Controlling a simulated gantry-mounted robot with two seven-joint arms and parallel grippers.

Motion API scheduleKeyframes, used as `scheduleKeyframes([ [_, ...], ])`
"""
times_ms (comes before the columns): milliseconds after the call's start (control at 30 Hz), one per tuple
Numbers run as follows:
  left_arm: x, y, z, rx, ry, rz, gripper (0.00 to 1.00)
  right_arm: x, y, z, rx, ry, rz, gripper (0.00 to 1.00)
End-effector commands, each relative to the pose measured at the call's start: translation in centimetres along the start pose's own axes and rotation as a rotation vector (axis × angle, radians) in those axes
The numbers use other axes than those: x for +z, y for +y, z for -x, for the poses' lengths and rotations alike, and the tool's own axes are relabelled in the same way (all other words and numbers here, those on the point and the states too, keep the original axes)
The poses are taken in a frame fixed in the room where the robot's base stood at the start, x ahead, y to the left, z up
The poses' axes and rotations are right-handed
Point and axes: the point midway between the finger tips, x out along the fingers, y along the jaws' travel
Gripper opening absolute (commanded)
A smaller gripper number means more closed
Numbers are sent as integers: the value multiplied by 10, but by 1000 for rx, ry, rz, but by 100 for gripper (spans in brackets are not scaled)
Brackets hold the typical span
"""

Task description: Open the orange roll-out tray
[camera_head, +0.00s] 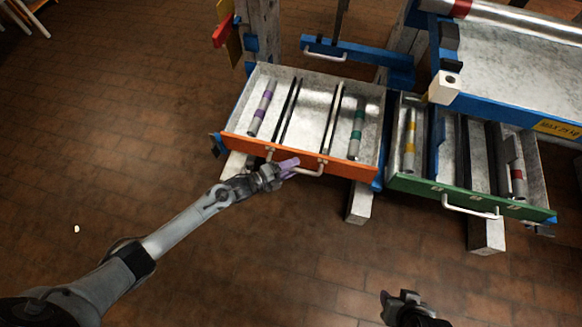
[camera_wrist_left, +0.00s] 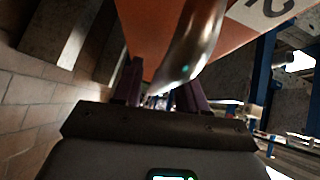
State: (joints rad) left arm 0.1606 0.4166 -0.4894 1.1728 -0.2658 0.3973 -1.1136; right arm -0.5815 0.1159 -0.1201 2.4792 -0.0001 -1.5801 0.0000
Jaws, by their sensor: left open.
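The orange-fronted tray (camera_head: 300,156) stands out from the blue rack in the head view, its grey inside showing. Its front carries a pale bar handle (camera_head: 311,173). My left gripper (camera_head: 291,168), with purple fingers, is at the left part of this handle. In the left wrist view, the open fingers (camera_wrist_left: 160,88) stand either side of the near part of the metal handle (camera_wrist_left: 195,45), in front of the orange panel (camera_wrist_left: 150,25). Contact cannot be made out. My right gripper (camera_head: 390,300) is at the bottom, away from the trays; its jaws are unclear.
The tray holds purple-banded (camera_head: 262,108) and green-banded (camera_head: 357,130) cylinders and dark dividers. A green-fronted tray (camera_head: 470,198) with its own handle stands out at right. A blue-edged shelf (camera_head: 500,110) is above it. The brown floor (camera_head: 150,120) at left is mostly clear.

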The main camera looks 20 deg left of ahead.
Motion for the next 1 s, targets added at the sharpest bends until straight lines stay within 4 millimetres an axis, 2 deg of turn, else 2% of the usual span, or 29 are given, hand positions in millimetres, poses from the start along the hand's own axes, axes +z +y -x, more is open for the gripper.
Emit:
scheduleKeyframes([
  [67, 0, 0, 0, 0, 0, 0, 39, 0, 0, 0, -1, 1, -1, 43],
  [300, 0, 0, 0, 0, 0, 0, 2, -1, 0, 0, -1, 2, -1, 43],
  [333, 0, 0, 0, 0, 0, 0, 0, -1, 0, 0, -1, 2, -1, 43],
  [767, -4, 0, 4, 0, 1, 1, 0, -2, 2, 4, 7, 1, 8, 43],
  [1000, -20, 2, 20, 0, 2, 2, 0, -7, 3, 20, 7, 2, 8, 43],
])
